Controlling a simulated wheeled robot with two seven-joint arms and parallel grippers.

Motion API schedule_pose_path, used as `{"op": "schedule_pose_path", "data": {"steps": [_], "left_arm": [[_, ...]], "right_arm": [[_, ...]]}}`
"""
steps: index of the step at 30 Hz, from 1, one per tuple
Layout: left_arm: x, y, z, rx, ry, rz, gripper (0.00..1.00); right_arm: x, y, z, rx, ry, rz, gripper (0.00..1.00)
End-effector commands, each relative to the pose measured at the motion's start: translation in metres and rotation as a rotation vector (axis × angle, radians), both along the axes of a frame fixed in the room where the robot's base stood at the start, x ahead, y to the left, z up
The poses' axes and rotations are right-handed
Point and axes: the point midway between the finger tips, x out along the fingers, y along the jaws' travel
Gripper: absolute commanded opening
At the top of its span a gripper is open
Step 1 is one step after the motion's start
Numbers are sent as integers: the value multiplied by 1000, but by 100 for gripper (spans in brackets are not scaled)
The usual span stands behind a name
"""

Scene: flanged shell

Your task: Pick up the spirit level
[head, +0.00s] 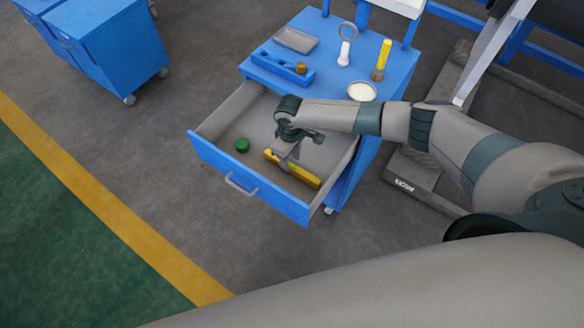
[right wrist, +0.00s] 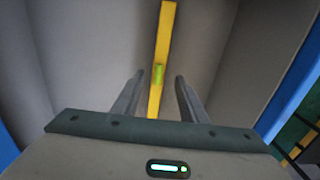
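The spirit level (head: 305,176) is a yellow bar lying in the open drawer, near its front wall. In the right wrist view the spirit level (right wrist: 165,35) runs lengthwise away from me, with a green vial in it. My right gripper (head: 288,164) reaches down into the drawer over the bar and hides part of it. In the right wrist view the fingers of my right gripper (right wrist: 158,82) are apart, with the bar showing between them and a gap on each side. Whether the fingertips reach down beside the bar I cannot tell. My left gripper is not in view.
The drawer (head: 230,180) of a blue cart is pulled out; a green round object (head: 242,145) lies inside. On the cart top stand a blue holder (head: 282,68), a grey tray (head: 295,40), a yellow-handled tool (head: 382,58), a magnifier-like ring (head: 346,45) and a round dish (head: 361,91).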

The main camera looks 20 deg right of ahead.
Motion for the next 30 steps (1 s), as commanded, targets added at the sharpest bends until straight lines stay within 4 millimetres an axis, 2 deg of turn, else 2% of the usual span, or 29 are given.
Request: {"op": "schedule_pose_path", "data": {"steps": [7,13,30], "left_arm": [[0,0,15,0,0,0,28],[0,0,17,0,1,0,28],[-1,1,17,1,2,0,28]], "right_arm": [[-1,-4,-22,-2,3,-1,39],[-1,-4,-42,-2,2,0,39],[0,-4,-46,-1,1,0,39]]}}
